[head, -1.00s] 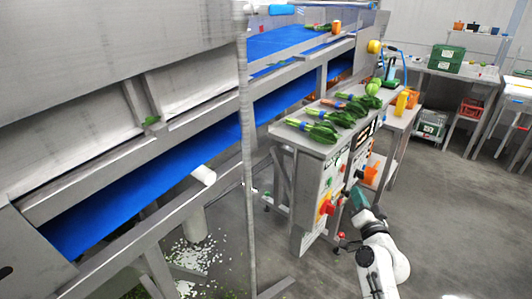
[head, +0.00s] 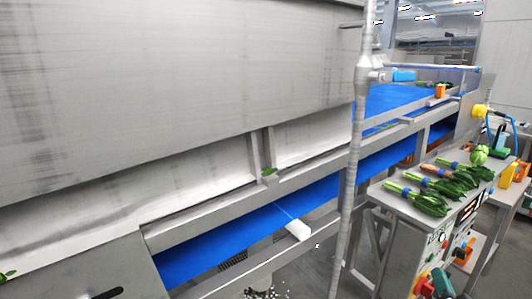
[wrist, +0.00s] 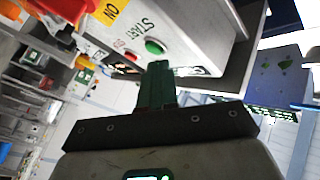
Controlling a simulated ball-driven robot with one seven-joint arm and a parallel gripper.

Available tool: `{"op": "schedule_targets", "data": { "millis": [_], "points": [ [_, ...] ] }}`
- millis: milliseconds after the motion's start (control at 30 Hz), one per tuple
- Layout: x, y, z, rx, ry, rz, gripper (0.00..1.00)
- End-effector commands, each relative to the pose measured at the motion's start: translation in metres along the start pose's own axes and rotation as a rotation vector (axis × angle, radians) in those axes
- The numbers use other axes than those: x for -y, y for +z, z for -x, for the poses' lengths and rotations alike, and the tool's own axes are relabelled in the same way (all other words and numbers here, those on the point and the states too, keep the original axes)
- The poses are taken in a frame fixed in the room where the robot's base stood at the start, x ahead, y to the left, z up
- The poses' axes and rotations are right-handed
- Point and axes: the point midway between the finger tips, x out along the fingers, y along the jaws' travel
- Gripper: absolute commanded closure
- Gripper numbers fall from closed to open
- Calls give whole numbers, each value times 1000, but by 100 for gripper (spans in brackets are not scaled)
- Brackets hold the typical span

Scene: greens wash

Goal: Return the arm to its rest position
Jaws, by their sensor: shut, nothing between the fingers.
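My gripper shows in the wrist view (wrist: 158,82), its green fingers shut together with nothing between them. In the wrist view they point toward a metal control panel with a green START button (wrist: 155,47), which stands just beyond the fingertips; I cannot tell the exact gap. In the head view a teal piece at the bottom right, beside the panel, looks like the tip of my gripper (head: 442,283). The rest of my arm is out of that view.
A metal table (head: 408,207) holds several bunches of greens (head: 452,187) at the right. A blue conveyor belt (head: 215,262) runs along a steel machine, behind an upright pole (head: 354,140). In the wrist view, a blue box (wrist: 282,75) stands at the right.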

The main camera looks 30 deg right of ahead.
Motion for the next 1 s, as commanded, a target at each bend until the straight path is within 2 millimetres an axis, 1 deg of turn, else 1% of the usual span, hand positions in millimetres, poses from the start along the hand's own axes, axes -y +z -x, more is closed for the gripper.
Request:
{"op": "schedule_targets", "data": {
  "millis": [33, 167, 267, 367, 467, 567, 667, 700, 767, 800, 867, 900, 967, 1000],
  "points": [
    [5, 7, 2, 26, -8, 7, 100],
    [14, 21, 5, 82, -24, 24, 100],
    [23, 36, 9, 141, -39, 43, 100],
    [34, 55, 16, 215, -58, 67, 100],
    [47, 77, 26, 308, -80, 100, 100],
    [62, 104, 42, 424, -107, 144, 100],
    [78, 136, 67, 573, -136, 205, 100],
    [84, 151, 82, 647, -149, 237, 100],
    [93, 174, 109, 774, -169, 299, 100],
    [98, 188, 130, 865, -180, 347, 100],
    [101, 204, 163, 1002, -190, 423, 100],
    [101, 212, 186, 1091, -193, 477, 100],
    [99, 220, 221, 1219, -191, 559, 100],
    [97, 221, 243, 1299, -185, 615, 100]
  ]
}}
